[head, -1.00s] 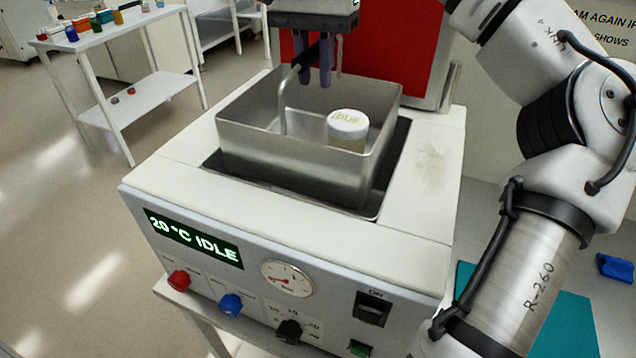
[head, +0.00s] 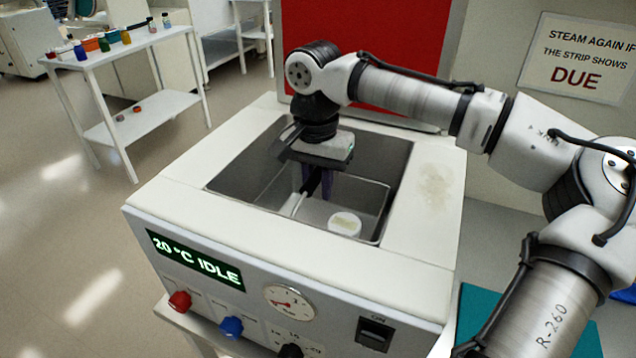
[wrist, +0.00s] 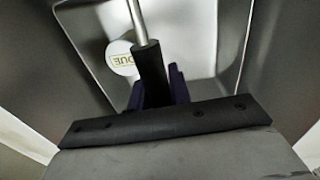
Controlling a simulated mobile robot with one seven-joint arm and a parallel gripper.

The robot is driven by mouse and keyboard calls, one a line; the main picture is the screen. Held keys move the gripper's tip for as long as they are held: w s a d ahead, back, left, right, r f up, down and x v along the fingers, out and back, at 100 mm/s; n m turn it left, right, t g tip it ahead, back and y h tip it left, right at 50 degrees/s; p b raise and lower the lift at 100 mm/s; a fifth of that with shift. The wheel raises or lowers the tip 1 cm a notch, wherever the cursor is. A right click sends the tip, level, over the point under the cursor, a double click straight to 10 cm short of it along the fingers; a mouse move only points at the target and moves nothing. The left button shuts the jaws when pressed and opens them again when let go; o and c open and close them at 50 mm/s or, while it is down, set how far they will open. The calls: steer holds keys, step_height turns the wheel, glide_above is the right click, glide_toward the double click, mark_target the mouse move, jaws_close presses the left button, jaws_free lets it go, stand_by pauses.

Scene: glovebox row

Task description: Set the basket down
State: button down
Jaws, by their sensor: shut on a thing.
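The metal basket (head: 372,196) is down inside the well of the white steam unit, its rim below the unit's top. My gripper (head: 318,192) reaches into the well and is shut on the basket's handle (head: 296,203), a thin bar with a dark grip. In the wrist view the dark grip (wrist: 151,75) sits between the purple fingers of my gripper (wrist: 157,90). A jar with a white lid (head: 345,224) stands in the basket; the lid, marked DUE, also shows in the wrist view (wrist: 119,58). Whether the basket touches the well floor is hidden.
The steam unit (head: 432,200) shows "20 °C IDLE" on its front display (head: 195,258). Its red lid (head: 362,55) stands open behind the well. The well walls (head: 240,165) surround my gripper closely. A side table (head: 120,45) with small bottles is at the far left.

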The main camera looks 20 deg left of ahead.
steer(key=shift+f, duration=0.3)
steer(key=c, duration=1.3)
jaws_free()
step_height(320, 180, up, 12)
steer(key=shift+a+r+b, duration=0.15)
steer(key=shift+r+b, duration=0.05)
steer(key=shift+b, duration=0.35)
